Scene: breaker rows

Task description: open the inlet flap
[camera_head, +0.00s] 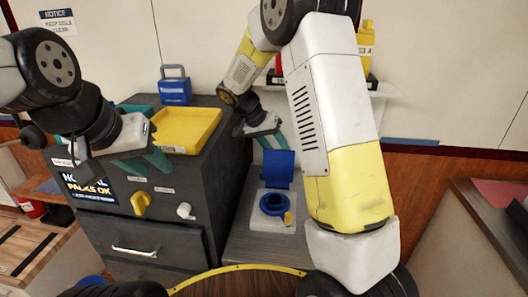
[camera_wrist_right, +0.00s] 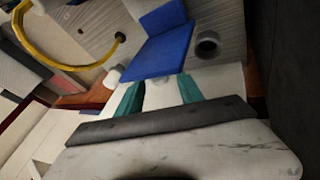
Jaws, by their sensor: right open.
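The inlet is a blue ring (camera_head: 272,204) on a pale block, low on the grey surface in the middle. Its blue flap (camera_head: 279,163) stands raised behind the ring, which is uncovered. The flap also shows in the right wrist view (camera_wrist_right: 160,52), just beyond the fingertips. My right gripper (camera_head: 263,141) has teal fingers set apart, above and behind the flap; I cannot tell whether they touch it. It is open and empty in the wrist view (camera_wrist_right: 158,88). My left gripper (camera_head: 147,166) is open and empty in front of the dark cabinet.
The dark cabinet (camera_head: 192,232) carries a yellow tray (camera_head: 188,129), a blue padlock-like box (camera_head: 175,88), a yellow knob (camera_head: 141,203) and a drawer handle (camera_head: 135,251). A yellow tab (camera_head: 288,218) sits beside the ring. My right arm covers the area right of the inlet.

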